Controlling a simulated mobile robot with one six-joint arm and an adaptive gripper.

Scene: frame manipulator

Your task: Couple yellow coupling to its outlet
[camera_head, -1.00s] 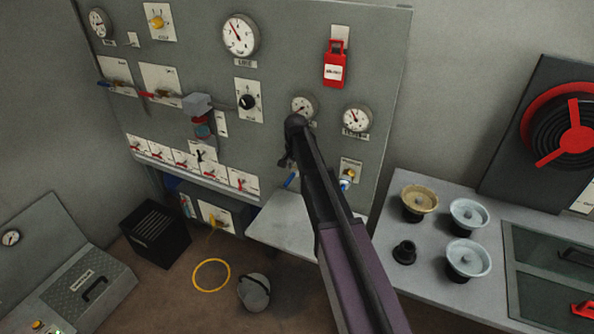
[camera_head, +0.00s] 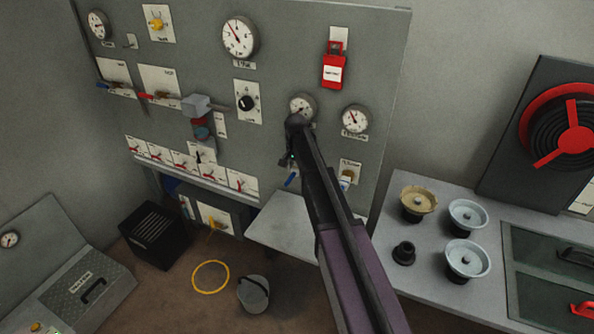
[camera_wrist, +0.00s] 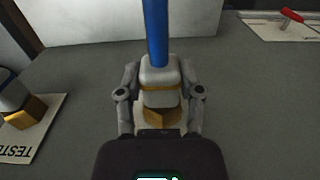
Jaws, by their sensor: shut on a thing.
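In the wrist view, my gripper (camera_wrist: 160,100) is shut on a pale grey coupling with a yellow band (camera_wrist: 160,76). A blue hose (camera_wrist: 157,30) runs from its far end. A brass-coloured outlet fitting (camera_wrist: 162,115) shows at the coupling's near end, partly hidden by my gripper. The two look in line and close together; I cannot tell whether they are locked. In the head view, my gripper (camera_head: 288,160) is small and dark at the panel, mostly hidden by my arm. The blue hose (camera_head: 291,180) shows just below it.
A second grey and blue coupling sits at a brass fitting (camera_wrist: 27,113) beside a label at the left of the wrist view. The grey panel (camera_head: 280,90) carries gauges and switches. A worktop with several round fittings (camera_head: 430,185) stands right. A bucket (camera_head: 253,293) is on the floor.

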